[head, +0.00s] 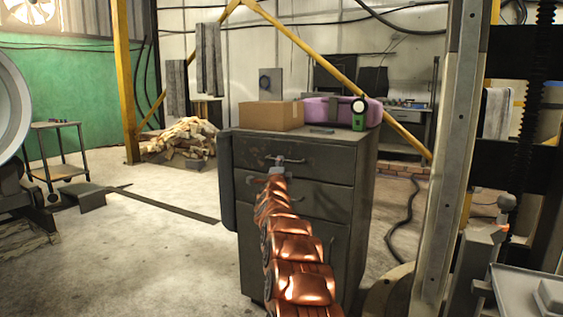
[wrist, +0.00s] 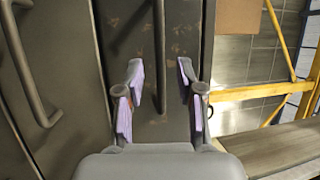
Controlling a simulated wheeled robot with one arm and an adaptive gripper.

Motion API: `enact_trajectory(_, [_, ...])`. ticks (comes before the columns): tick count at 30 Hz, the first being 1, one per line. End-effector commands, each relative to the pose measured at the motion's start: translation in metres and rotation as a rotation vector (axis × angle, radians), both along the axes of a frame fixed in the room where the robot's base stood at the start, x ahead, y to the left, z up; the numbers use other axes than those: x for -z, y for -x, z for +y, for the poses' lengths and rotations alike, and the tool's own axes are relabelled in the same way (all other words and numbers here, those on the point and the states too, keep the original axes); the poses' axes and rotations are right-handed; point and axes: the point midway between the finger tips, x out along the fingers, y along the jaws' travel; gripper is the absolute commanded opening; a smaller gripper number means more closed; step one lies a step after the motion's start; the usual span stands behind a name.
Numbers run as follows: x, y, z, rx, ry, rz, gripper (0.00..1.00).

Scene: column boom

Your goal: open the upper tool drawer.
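The upper tool drawer (head: 320,158) is the top drawer of a dark grey metal cabinet and looks shut, its front flush with the cabinet. Its bar handle (head: 285,160) is partly covered by my gripper (head: 277,172), at the end of my copper-coloured arm. In the wrist view, my gripper (wrist: 160,70) is open, with lavender pads on both fingers. The upper drawer's handle (wrist: 161,50) appears as an upright bar between the fingers, with gaps on both sides. I cannot tell how deep it lies between them. The worn drawer front (wrist: 180,20) is behind it.
A lower drawer's handle (wrist: 35,75) is at left in the wrist view. A cardboard box (head: 270,115), a purple case (head: 330,111) and a green device (head: 359,113) stand on the cabinet top. A metal post (head: 452,150) rises at right. Floor left of the cabinet is mostly clear.

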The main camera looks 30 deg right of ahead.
Motion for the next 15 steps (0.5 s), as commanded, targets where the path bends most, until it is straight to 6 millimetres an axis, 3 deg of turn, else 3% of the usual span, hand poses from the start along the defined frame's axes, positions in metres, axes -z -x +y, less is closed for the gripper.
enact_trajectory(15, [-0.007, -0.024, -0.018, 0.001, 0.002, 0.004, 0.37])
